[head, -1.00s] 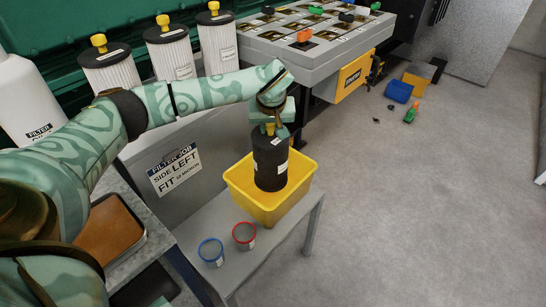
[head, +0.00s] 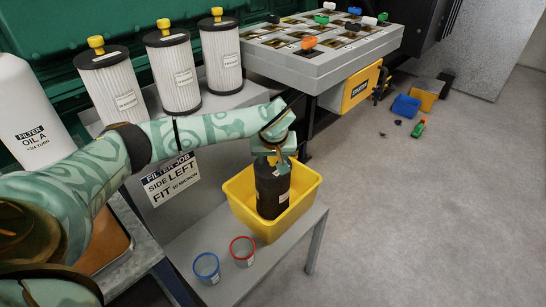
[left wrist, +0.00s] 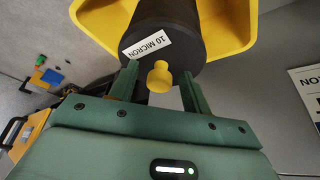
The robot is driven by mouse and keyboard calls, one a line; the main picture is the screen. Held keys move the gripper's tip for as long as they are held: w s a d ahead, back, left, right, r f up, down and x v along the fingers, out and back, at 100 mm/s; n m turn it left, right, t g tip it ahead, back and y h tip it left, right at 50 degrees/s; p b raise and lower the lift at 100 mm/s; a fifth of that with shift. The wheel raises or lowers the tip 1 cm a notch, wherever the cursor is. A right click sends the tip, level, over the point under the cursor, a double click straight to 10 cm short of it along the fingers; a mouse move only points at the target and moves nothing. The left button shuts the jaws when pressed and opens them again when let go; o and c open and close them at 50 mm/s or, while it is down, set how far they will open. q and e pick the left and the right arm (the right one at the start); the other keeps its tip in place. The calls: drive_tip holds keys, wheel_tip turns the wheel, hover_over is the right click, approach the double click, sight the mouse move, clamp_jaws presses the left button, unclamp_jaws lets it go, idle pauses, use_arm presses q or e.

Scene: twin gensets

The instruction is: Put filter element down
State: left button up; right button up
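The dark filter element (head: 272,190) with a "10 MICRON" label stands in the yellow bin (head: 240,212), its lower part hidden by the bin's front wall. In the left wrist view the element (left wrist: 205,30) has a yellow knob (left wrist: 160,77) on its end. My left gripper (head: 273,157) is directly above the element. Its fingers (left wrist: 160,92) are on either side of the knob, with a visible gap on both sides, so it is open around the knob. My right gripper is not in view.
The bin stands on a grey bench (head: 290,252) beside a blue-rimmed cup (head: 207,268) and a red-rimmed cup (head: 243,251). Several white filters with yellow knobs (head: 173,72) and a white oil filter (head: 30,115) stand behind. The floor at right is mostly clear.

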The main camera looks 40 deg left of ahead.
use_arm(q)
drive_tip(key=shift+r, duration=0.35)
drive_tip(key=p+v, duration=0.3)
drive_tip(key=v, duration=0.3)
drive_tip(key=shift+w+p, duration=0.1)
drive_tip(key=shift+p, duration=0.3)
drive_tip(key=p+v, duration=0.3)
drive_tip(key=v, duration=0.2)
drive_tip(key=shift+s+d+r, duration=0.2)
drive_tip(key=shift+s, duration=0.05)
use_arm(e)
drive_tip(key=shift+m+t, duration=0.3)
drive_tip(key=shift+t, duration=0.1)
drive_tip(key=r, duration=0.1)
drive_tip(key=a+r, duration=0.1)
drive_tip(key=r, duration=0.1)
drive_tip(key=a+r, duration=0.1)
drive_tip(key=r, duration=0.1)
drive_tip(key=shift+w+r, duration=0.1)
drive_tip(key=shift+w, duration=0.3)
